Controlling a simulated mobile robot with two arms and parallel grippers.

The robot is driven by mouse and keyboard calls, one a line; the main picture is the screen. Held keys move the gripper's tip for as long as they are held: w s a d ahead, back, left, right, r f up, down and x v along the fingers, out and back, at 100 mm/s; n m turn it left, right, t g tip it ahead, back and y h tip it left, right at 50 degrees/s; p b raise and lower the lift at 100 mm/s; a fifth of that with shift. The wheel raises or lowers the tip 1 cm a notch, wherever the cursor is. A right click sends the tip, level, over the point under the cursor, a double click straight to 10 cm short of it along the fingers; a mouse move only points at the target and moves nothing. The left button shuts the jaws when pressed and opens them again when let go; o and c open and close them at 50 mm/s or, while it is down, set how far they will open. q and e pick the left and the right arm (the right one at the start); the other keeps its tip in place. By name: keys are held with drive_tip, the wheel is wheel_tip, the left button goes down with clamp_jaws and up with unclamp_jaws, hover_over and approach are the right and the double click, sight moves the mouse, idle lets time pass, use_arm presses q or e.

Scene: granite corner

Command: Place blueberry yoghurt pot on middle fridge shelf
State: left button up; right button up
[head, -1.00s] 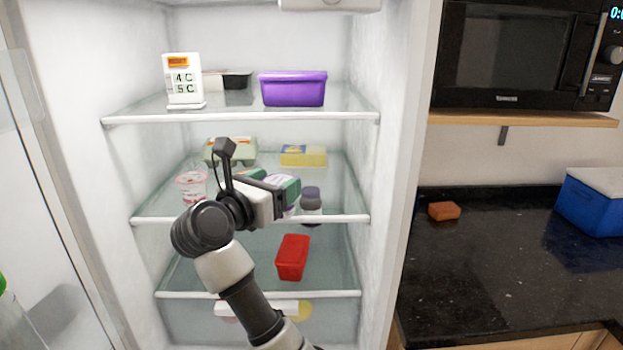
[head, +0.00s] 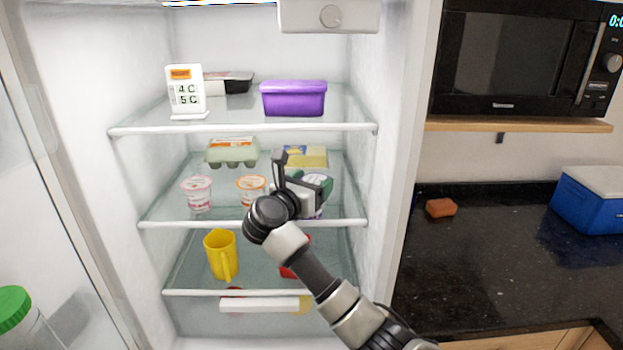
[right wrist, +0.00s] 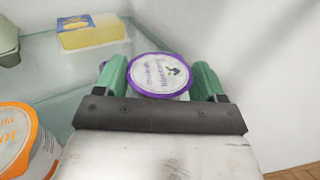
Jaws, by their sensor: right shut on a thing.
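The blueberry yoghurt pot (right wrist: 160,75) has a white lid with a purple rim and shows in the right wrist view between the green fingers. My right gripper (right wrist: 162,82) is shut on it. In the head view my right gripper (head: 316,185) is at the right part of the middle fridge shelf (head: 180,222), and its wrist hides most of the pot. I cannot tell whether the pot touches the glass. My left gripper is not in view.
The middle shelf also holds a pink-lidded pot (head: 197,194), an orange-lidded pot (head: 251,190), an egg carton (head: 232,153) and a yellow pack (head: 302,156). A yellow mug (head: 221,256) and a partly hidden red container stand below. The fridge's right wall is close.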

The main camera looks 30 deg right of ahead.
drive_tip(key=shift+f, duration=0.2)
drive_tip(key=o, duration=1.1)
drive_tip(key=shift+r, duration=0.1)
drive_tip(key=shift+c, duration=0.2)
drive_tip(key=shift+r, duration=0.15)
drive_tip(key=shift+a, duration=0.3)
drive_tip(key=b+v, duration=0.5)
drive_tip(key=v, duration=0.6)
drive_tip(key=shift+s+a, duration=0.2)
